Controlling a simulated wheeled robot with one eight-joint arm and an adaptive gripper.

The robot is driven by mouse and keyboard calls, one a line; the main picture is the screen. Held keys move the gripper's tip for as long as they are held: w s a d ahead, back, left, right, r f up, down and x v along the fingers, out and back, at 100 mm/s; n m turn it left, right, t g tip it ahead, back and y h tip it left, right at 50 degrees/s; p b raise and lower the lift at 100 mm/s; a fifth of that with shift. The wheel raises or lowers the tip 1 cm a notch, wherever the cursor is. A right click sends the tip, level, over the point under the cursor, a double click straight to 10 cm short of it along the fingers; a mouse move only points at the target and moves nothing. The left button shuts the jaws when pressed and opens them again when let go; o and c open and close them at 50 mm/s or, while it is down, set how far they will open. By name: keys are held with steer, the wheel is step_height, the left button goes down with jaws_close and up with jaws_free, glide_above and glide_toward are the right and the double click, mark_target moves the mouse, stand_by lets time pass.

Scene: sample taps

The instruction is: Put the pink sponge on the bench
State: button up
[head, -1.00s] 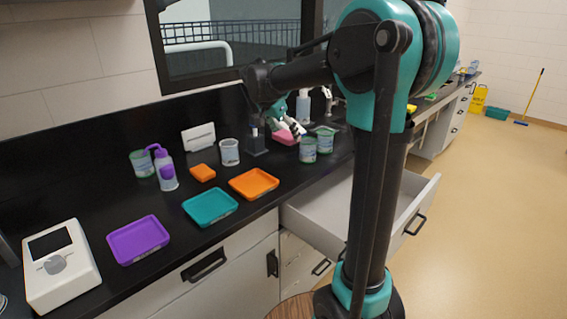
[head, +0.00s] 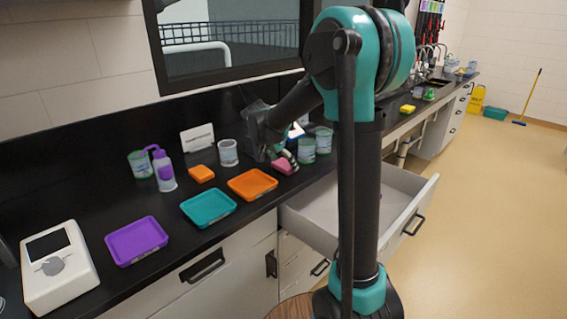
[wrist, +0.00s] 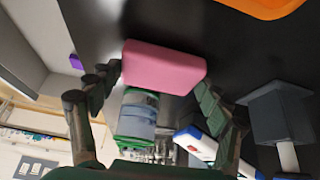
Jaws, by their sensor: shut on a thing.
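The pink sponge (head: 285,166) is between the fingers of my gripper (head: 283,155), over the black bench (head: 75,200) near the open drawer. In the wrist view the sponge (wrist: 163,67) is a pink block at the tips of my gripper (wrist: 160,85), with one finger at each end. My gripper is shut on it. I cannot tell whether its underside touches the bench. My arm hides part of the bench behind it.
An orange tray (head: 252,184), a teal tray (head: 208,208) and a purple tray (head: 136,241) lie to the left. Green-labelled jars (head: 307,150) stand close right of the sponge. An open drawer (head: 345,205) juts out below. An orange sponge (head: 202,173) lies beyond the trays.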

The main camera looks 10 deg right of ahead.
steer(key=shift+f, duration=0.1)
steer(key=o, duration=0.8)
steer(key=v, duration=1.2)
